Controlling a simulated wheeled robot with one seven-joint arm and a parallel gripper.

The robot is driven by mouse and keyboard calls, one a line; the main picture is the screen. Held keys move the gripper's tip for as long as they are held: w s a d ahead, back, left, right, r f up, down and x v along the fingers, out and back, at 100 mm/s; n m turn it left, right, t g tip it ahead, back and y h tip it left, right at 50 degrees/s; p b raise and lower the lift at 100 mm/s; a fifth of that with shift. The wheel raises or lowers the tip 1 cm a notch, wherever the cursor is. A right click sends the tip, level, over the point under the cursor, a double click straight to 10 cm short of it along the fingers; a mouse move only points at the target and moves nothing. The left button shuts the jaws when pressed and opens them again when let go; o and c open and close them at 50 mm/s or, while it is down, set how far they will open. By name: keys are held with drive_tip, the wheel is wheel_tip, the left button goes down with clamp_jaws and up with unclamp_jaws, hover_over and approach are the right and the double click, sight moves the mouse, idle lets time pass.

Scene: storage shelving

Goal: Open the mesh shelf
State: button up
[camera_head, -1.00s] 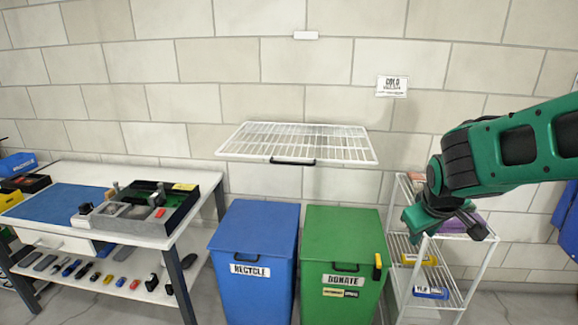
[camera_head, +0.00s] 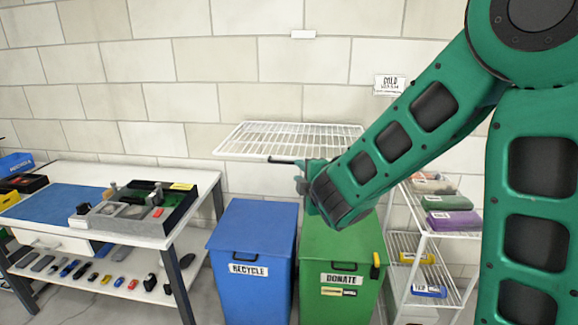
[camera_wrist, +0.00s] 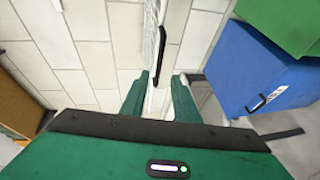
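The white mesh shelf (camera_head: 262,141) sticks out flat from the wall, above the bins. Its black handle (camera_head: 280,160) is on the front edge, and my gripper (camera_head: 303,178) is at the handle's right end. In the wrist view the shelf (camera_wrist: 151,28) shows edge-on, with the handle (camera_wrist: 159,48) running lengthwise ahead of my gripper (camera_wrist: 160,84). The two green fingers are apart, and the handle's near end lies in line with the gap between them. I cannot tell whether either finger touches it. My arm hides the shelf's right front corner.
Below the shelf stand a blue recycle bin (camera_head: 250,222) and a green donate bin (camera_head: 325,240). A workbench (camera_head: 160,230) with a tray is at the left. A white wire rack (camera_head: 437,238) stands at the right, partly behind my arm. The wall is close behind the shelf.

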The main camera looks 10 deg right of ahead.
sight(291, 163)
drive_tip(key=x, duration=1)
drive_tip(key=shift+w, duration=0.4)
